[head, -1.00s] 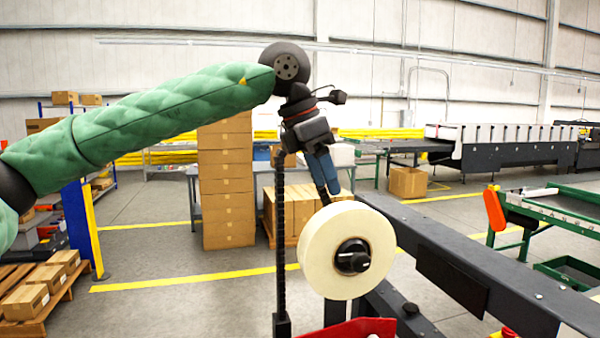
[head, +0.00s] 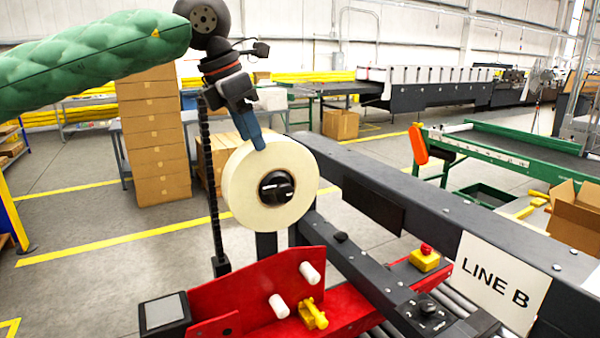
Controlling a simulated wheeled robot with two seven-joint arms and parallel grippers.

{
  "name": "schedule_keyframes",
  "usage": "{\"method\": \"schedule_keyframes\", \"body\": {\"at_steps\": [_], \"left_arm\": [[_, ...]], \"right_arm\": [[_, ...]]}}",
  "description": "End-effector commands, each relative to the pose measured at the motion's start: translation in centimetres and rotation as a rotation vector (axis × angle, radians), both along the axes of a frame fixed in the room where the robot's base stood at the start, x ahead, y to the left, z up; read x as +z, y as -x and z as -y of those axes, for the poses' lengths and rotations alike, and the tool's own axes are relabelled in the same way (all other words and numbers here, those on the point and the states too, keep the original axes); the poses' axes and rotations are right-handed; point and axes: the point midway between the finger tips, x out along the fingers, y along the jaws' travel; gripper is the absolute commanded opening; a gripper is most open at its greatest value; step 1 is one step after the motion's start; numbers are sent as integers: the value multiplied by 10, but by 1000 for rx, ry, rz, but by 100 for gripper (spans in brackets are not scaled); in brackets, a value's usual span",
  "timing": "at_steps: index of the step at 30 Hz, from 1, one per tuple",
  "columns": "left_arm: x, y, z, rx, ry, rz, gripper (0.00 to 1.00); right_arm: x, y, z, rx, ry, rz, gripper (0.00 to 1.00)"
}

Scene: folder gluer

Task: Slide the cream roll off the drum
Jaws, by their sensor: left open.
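The cream roll (head: 239,187) sits on the black drum (head: 277,188), whose hub shows in the roll's centre, at the middle of the head view. My left gripper (head: 257,145) points down from the upper left, with its blue fingers at the roll's top rim. It is open. One finger shows in front of the roll's top; whether the other is behind the roll, and whether they touch it, I cannot tell. My right gripper is not in view.
A red bracket (head: 235,285) with white pegs and a yellow clamp lies below the roll. A dark beam (head: 400,205) with a LINE B sign (head: 502,283) runs to the right. A thin black post (head: 207,180) stands left of the roll. Stacked cartons (head: 155,140) stand behind.

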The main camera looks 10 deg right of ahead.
Motion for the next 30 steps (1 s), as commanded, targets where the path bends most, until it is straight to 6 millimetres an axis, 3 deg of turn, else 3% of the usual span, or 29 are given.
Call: {"method": "schedule_keyframes", "body": {"at_steps": [15,21,30], "left_arm": [[-27,-2,0,6,0,0,55],[-33,-2,0,9,1,0,55],[-38,-3,2,8,1,1,55]], "right_arm": [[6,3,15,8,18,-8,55],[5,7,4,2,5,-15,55],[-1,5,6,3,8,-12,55]]}}
